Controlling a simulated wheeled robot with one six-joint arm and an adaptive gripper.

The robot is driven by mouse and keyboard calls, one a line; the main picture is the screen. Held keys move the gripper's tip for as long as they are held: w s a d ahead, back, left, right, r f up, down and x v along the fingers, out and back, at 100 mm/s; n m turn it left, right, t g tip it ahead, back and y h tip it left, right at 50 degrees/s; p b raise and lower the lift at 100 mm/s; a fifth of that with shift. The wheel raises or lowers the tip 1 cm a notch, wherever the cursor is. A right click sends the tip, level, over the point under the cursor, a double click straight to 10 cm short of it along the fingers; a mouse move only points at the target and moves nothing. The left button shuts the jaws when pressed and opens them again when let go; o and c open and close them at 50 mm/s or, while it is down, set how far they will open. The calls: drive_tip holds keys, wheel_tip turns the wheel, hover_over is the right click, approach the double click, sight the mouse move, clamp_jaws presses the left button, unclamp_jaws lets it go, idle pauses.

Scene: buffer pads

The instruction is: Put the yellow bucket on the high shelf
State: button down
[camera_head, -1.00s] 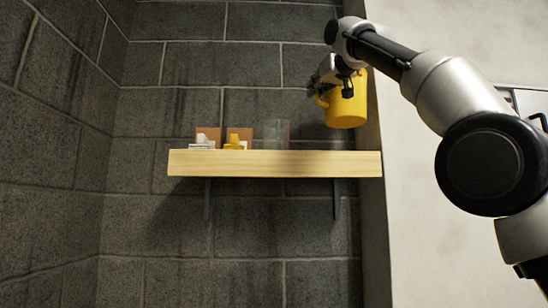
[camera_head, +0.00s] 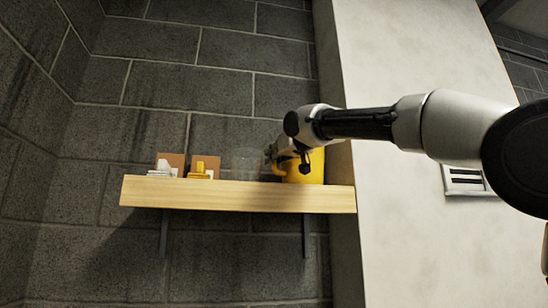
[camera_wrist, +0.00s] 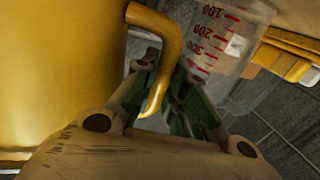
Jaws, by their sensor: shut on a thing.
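The yellow bucket (camera_head: 308,167) is at the right end of the wooden high shelf (camera_head: 240,196), upright, partly hidden by my wrist. Its base appears at the level of the shelf top; I cannot tell whether it touches. My gripper (camera_head: 275,154) is at the bucket's left side, on its handle. In the wrist view the bucket (camera_wrist: 60,70) fills the left, and its curved handle (camera_wrist: 160,75) runs down between the fingers of my gripper (camera_wrist: 175,98), which are shut on it.
A clear measuring beaker (camera_head: 246,160) with red marks stands just left of the bucket; it also shows in the wrist view (camera_wrist: 225,45). Farther left are a yellow item (camera_head: 201,169) and a white item (camera_head: 164,168) with brown cards behind. A pale wall (camera_head: 410,200) is at right.

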drive_tip(key=shift+f, duration=0.15)
drive_tip(key=c, duration=1.5)
unclamp_jaws()
drive_tip(key=shift+o, duration=0.2)
